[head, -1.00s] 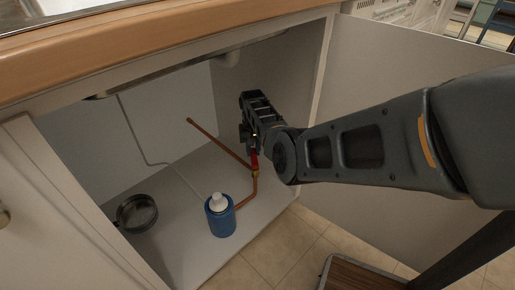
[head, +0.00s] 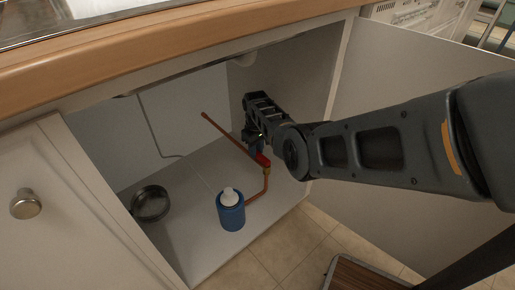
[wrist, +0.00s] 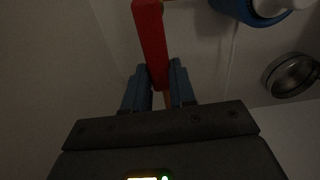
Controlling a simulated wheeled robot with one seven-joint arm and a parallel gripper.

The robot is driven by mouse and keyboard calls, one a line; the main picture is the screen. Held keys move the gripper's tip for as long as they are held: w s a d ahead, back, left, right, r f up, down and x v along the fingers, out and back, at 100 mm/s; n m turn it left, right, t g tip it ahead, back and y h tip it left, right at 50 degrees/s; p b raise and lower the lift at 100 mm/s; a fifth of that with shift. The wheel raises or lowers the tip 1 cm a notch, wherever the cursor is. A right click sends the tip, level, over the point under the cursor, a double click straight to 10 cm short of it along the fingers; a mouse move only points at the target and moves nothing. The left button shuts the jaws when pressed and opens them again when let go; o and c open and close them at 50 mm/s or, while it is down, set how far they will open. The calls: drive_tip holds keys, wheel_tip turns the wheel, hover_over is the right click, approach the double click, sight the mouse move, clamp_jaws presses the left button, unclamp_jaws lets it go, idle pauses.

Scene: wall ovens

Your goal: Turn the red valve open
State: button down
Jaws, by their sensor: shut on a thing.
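The red valve (head: 262,160) sits on a copper pipe (head: 228,136) inside the open cabinet under the counter. In the head view my arm and gripper partly hide it. In the wrist view its handle is a long red bar (wrist: 152,45) running up from between my fingers. My gripper (wrist: 159,82) is shut on the lower end of this bar, one dark finger on each side. In the head view my gripper (head: 254,140) reaches down to the valve from above.
A blue bottle with a white cap (head: 231,212) stands left of the valve, close to the pipe. A round metal pan (head: 150,203) lies farther left on the cabinet floor. The open cabinet door (head: 400,110) is behind my arm on the right.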

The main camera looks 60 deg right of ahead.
drive_tip(key=shift+a, duration=0.1)
idle(0.3)
drive_tip(key=c, duration=0.9)
unclamp_jaws()
drive_tip(key=shift+r, duration=0.1)
wheel_tip(320, 180, up, 8)
drive_tip(key=p, duration=0.4)
drive_tip(key=shift+f, duration=0.2)
